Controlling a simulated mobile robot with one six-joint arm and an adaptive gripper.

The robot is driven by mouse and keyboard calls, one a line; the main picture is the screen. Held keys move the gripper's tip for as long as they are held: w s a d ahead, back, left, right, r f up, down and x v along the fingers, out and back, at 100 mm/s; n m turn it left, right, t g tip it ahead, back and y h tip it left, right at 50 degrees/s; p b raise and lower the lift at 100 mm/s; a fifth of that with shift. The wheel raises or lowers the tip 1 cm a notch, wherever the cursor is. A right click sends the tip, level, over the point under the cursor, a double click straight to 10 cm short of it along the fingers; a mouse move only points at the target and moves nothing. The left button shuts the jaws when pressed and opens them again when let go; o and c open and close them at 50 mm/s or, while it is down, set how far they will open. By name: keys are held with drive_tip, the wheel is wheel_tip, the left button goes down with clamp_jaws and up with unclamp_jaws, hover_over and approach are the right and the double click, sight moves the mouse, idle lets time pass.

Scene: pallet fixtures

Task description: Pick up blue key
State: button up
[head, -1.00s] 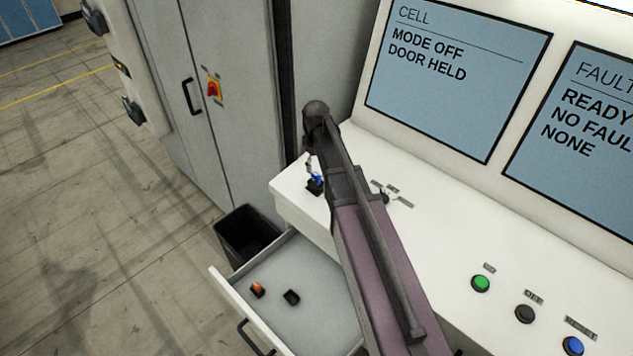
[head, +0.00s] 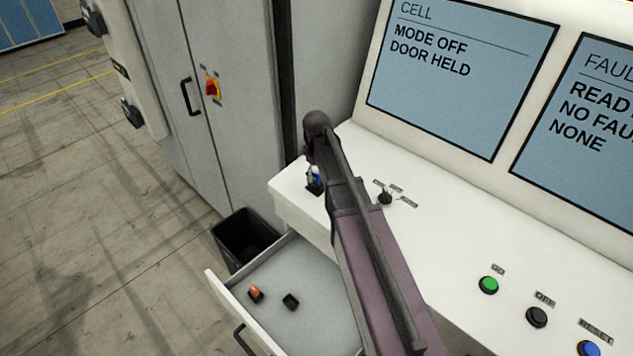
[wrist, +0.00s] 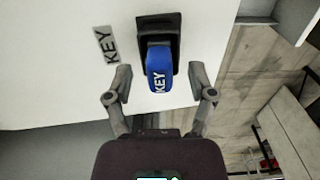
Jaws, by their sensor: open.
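The blue key (wrist: 161,70) sits in a black holder (wrist: 157,28) on the white console top in the wrist view. Its face reads "KEY". My gripper (wrist: 164,84) is open, with one finger on each side of the key's lower end; I cannot tell whether either finger touches it. In the head view the blue key (head: 316,177) shows only in part, near the console's left end. There my arm hides much of the gripper.
A "KEY" label (wrist: 106,45) lies beside the holder. An open drawer (head: 325,320) holds an orange-and-black item (head: 256,294) and a black item (head: 290,301). A black bin (head: 243,240) stands beside it. A selector knob (head: 385,198) and buttons (head: 488,285) are on the console.

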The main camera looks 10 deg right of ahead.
sight(317, 173)
idle(0.3)
clamp_jaws()
drive_tip(key=shift+r, duration=0.15)
idle(0.3)
wheel_tip(317, 173, up, 3)
drive_tip(key=p, duration=0.3)
drive_tip(key=shift+r+p, duration=0.15)
drive_tip(key=shift+p, duration=0.15)
drive_tip(key=s+r+p, duration=0.1)
drive_tip(key=s, duration=1.5)
drive_tip(key=shift+a+r, duration=0.15)
drive_tip(key=shift+r, duration=0.05)
